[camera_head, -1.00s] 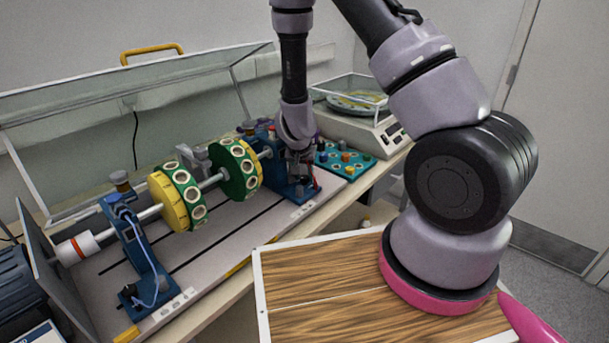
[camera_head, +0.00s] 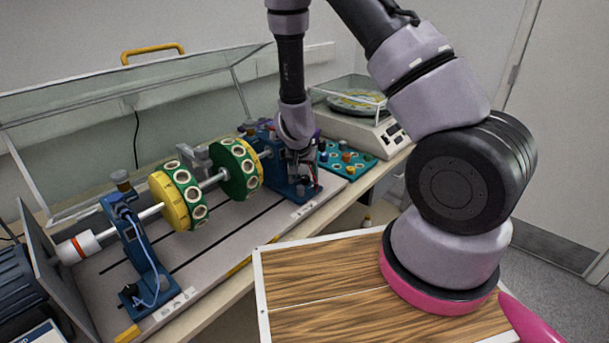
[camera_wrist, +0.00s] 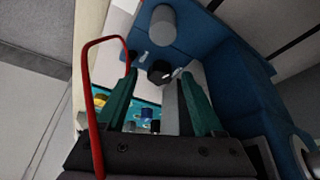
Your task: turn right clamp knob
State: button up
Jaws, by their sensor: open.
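The right blue pedestal (camera_head: 268,142) holds the right end of the shaft. It fills the upper right of the wrist view (camera_wrist: 245,95). A black knob (camera_wrist: 160,71) sits at its blue base, just beyond and roughly between my fingertips. I take it for the right clamp knob. In the head view my gripper hides it. My gripper (camera_head: 303,178) is low at the pedestal's right side. In the wrist view my gripper (camera_wrist: 157,84) has its two dark green fingers spread apart, with no visible grip on the knob.
A red wire loop (camera_wrist: 93,80) arches at the left of the wrist view, close to my gripper. A grey cylinder (camera_wrist: 162,21) stands beyond the knob. A teal board (camera_head: 345,160) with small parts and a scale (camera_head: 365,125) lie right of the pedestal. The rotor discs (camera_head: 240,170) are left.

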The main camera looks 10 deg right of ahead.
jog(key=shift+r, duration=0.1)
jog(key=shift+s+a+r, duration=0.1)
jog(key=shift+r, duration=0.2)
jog(key=s+a, duration=0.2)
jog(key=s, duration=0.1)
jog(key=s+a, duration=0.1)
jog(key=s, duration=0.3)
jog(key=s+a, duration=0.2)
jog(key=s, duration=0.1)
jog(key=shift+s+a+r, duration=0.15)
jog(key=shift+s+a, duration=0.2)
jog(key=shift+s, duration=0.05)
jog(key=shift+w, duration=0.1)
